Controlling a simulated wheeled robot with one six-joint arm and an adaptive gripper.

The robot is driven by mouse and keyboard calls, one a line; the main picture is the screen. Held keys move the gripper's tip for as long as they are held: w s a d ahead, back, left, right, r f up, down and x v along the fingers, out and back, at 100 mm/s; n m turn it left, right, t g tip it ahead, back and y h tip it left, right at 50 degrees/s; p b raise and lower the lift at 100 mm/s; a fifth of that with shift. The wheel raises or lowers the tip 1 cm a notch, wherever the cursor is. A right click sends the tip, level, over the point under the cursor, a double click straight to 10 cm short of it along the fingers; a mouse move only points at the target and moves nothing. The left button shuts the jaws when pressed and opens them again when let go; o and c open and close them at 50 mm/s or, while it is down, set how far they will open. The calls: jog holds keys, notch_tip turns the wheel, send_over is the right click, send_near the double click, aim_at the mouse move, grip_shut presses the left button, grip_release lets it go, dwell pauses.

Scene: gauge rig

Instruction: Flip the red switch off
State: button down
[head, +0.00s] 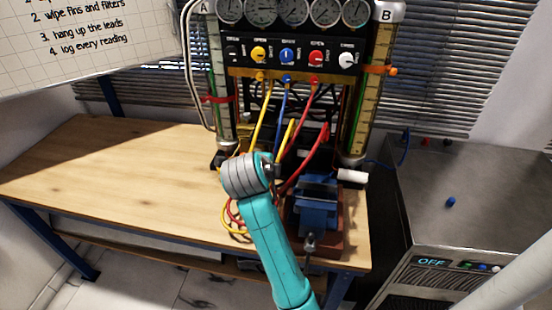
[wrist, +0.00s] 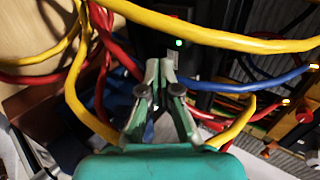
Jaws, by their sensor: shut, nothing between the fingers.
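A red knob (head: 316,57) sits in a row of coloured knobs on the black gauge panel in the head view. I cannot tell whether it is the red switch. In the wrist view a small dim red spot (wrist: 176,17) shows on a dark box, above a lit green light (wrist: 179,43); its shape is unclear. My gripper (wrist: 161,68) is shut and empty in the wrist view, its tips just below the green light. I cannot tell whether they touch the box. In the head view my own arm mostly hides the gripper.
Yellow, red and blue leads (wrist: 215,35) hang around my gripper. A blue vise (head: 317,215) stands at the front right of the wooden bench (head: 110,170). A steel cabinet (head: 480,190) with a lit OFF sign stands to the right. The bench's left side is clear.

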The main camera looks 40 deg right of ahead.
aim_at(277, 158)
jog(key=x, duration=1.4)
jog(key=shift+w+d+f+t+h, duration=0.15)
jog(key=shift+f+t+h, duration=0.1)
jog(key=shift+t+h, duration=0.05)
jog(key=shift+r, duration=0.15)
dwell(0.3)
jog(key=shift+r, duration=0.65)
